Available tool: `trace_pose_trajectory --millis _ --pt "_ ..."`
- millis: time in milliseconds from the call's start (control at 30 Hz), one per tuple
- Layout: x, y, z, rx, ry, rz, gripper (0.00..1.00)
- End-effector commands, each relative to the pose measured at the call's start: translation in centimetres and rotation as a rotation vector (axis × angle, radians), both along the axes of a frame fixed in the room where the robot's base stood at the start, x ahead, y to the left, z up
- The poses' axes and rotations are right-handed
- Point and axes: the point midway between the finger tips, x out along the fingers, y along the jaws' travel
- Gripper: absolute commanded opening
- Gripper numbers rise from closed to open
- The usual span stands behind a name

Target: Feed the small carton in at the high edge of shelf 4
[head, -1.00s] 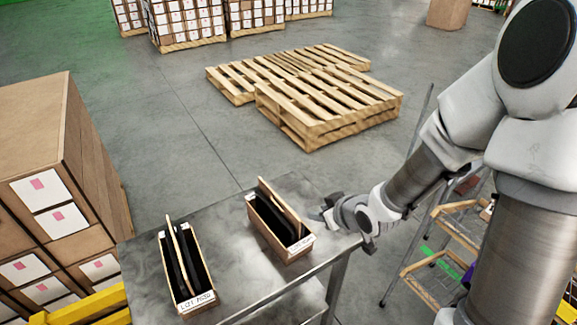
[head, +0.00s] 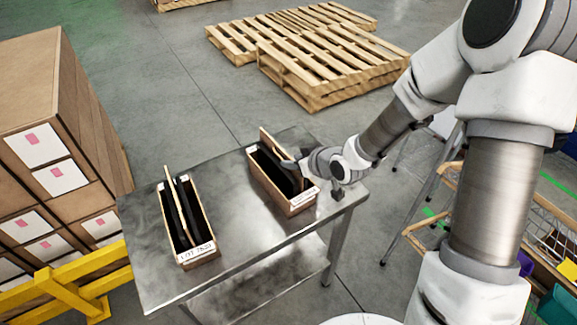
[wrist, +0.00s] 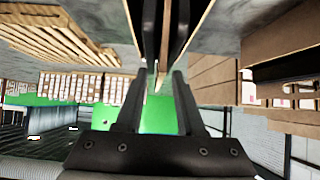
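My gripper (head: 290,165) is at the right-hand open-topped box on the metal table, over its upper right part. In the wrist view its two dark fingers (wrist: 160,82) stand apart. A thin tan board (wrist: 165,40) between black panels shows ahead of the gap, apparently not clamped. The right box (head: 295,207) holds black panels and a tan board, partly hidden by my gripper. The left box (head: 200,252) holds similar contents and has a lot label. I cannot tell which item is the small carton. A rack with tilted wooden-edged levels (head: 452,178) stands at right; shelf numbers are not readable.
The metal table (head: 235,240) has bare top around both boxes. Large stacked cartons (head: 85,125) and a yellow barrier (head: 70,290) stand at left. Pallets (head: 325,65) lie on the floor behind. Purple and teal bins (head: 560,305) are at lower right, near my arm.

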Motion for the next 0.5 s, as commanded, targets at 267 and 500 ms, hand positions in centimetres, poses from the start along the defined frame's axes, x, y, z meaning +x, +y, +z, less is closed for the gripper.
trace_pose_trajectory --millis 267,500 --pt "1.06 0.81 -1.1 -0.001 0.0 0.001 0.38" --pt "1.11 0.84 -1.04 0.0 0.0 0.0 0.38"
